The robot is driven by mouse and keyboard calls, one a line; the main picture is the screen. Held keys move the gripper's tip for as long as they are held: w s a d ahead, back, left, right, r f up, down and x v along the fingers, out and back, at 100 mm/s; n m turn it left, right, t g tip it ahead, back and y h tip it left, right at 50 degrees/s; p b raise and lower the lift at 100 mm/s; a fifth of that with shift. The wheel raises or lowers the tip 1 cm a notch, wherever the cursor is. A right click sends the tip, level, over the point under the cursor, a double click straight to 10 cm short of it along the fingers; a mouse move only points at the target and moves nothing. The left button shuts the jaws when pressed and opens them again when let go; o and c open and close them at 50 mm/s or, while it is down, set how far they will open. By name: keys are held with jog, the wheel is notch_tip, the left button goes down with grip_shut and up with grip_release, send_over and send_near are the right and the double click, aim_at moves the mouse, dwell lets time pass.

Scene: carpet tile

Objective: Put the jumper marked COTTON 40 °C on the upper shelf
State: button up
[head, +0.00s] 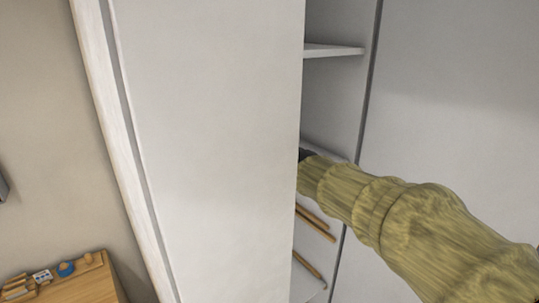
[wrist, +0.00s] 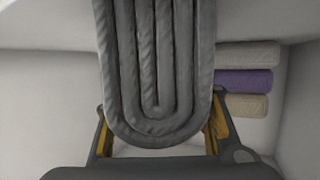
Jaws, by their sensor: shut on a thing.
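My gripper (wrist: 160,125) is shut on a folded grey jumper (wrist: 158,70), with one finger at each side of it. The jumper's folded layers face the wrist camera and its rounded end is nearest. I see no label on it, so its marking cannot be read. In the head view my gripper and the jumper are hidden behind the large white panel (head: 210,140); only my sleeved arm shows reaching into the cupboard. An upper shelf (head: 335,50) shows as a white board, and a lower board (head: 325,150) is partly hidden near my arm.
A stack of folded beige and purple textiles (wrist: 242,83) lies right of the held jumper in the wrist view. Light brown wooden bars (head: 314,223) show low in the cupboard. A wooden table (head: 75,288) with small items stands at the lower left.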

jog(key=shift+r, duration=0.15)
jog(key=o, duration=1.5)
jog(key=shift+f, duration=0.2)
jog(key=shift+c, duration=0.2)
